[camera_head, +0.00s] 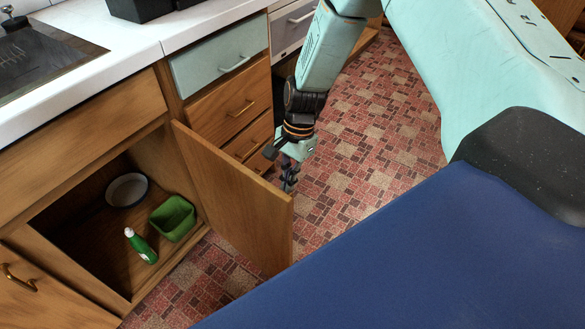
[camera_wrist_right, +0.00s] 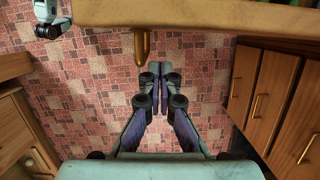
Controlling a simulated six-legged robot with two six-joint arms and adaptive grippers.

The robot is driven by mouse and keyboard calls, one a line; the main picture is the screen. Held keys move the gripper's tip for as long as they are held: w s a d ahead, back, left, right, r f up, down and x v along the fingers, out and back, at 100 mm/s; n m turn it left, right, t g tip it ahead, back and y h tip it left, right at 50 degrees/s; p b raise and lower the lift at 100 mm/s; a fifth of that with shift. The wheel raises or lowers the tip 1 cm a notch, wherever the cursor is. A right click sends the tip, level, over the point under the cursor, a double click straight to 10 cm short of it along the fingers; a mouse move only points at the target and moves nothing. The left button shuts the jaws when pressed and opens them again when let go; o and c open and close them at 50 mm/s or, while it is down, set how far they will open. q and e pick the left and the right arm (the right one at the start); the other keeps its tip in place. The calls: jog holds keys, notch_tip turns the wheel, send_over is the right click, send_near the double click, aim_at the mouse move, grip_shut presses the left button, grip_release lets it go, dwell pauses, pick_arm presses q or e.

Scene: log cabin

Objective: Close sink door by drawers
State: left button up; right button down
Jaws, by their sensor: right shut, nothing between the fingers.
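The sink cabinet door (camera_head: 232,190) is a wooden panel standing open, swung out from the cabinet beside the drawers (camera_head: 230,108). In the right wrist view the door's edge (camera_wrist_right: 200,17) crosses the top of the picture, with its brass handle (camera_wrist_right: 142,45) pointing toward my gripper. My right gripper (camera_head: 288,184) is behind the door's outer face, close to its free edge; part of it is hidden by the door. In the right wrist view my right gripper (camera_wrist_right: 159,70) is shut and empty, just beside the handle. I cannot tell whether it touches. My left gripper is not in view.
A white counter (camera_head: 110,45) runs above. The red patterned floor (camera_head: 375,120) is clear beyond the door.

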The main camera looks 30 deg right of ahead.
jog(key=a, duration=0.3)
jog(key=shift+s+r+b, duration=0.15)
jog(key=shift+s+b, duration=0.15)
jog(key=shift+r, duration=0.1)
jog(key=shift+a, duration=0.1)
